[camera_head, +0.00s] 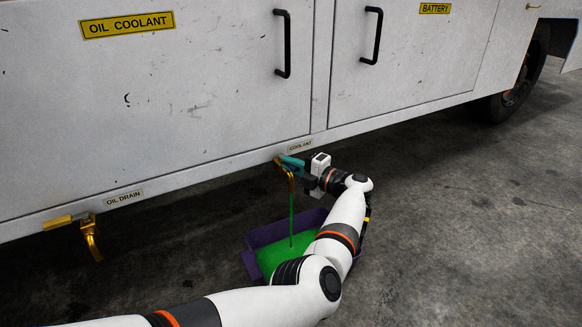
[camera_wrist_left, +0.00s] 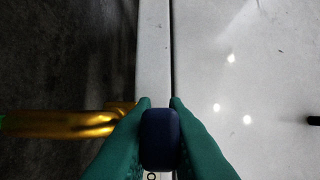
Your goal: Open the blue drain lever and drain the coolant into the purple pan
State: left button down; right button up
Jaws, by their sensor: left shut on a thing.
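My left gripper (camera_head: 286,162) has teal fingers and is at the coolant drain under the "COOLANT" label. In the left wrist view its fingers are shut on the blue drain lever (camera_wrist_left: 160,140), one on each side. The lever is mostly hidden by the gripper in the head view. A gold spout (camera_head: 291,182) points down beside the gripper; it also shows in the left wrist view (camera_wrist_left: 60,124). A green coolant stream (camera_head: 291,220) runs from it into the purple pan (camera_head: 265,236). Green liquid (camera_head: 277,260) covers the pan's floor. My left arm hides the pan's right side.
A second gold drain (camera_head: 91,236) hangs at the left under the "OIL DRAIN" label. The white vehicle's side panel (camera_head: 180,110) with black handles stands above. A wheel (camera_head: 515,90) is at the far right. The concrete floor right of my arm is clear.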

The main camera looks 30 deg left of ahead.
pick_arm(q)
jog(key=c, duration=1.4)
grip_release()
jog(key=shift+c, duration=0.2)
jog(key=shift+f, duration=0.1)
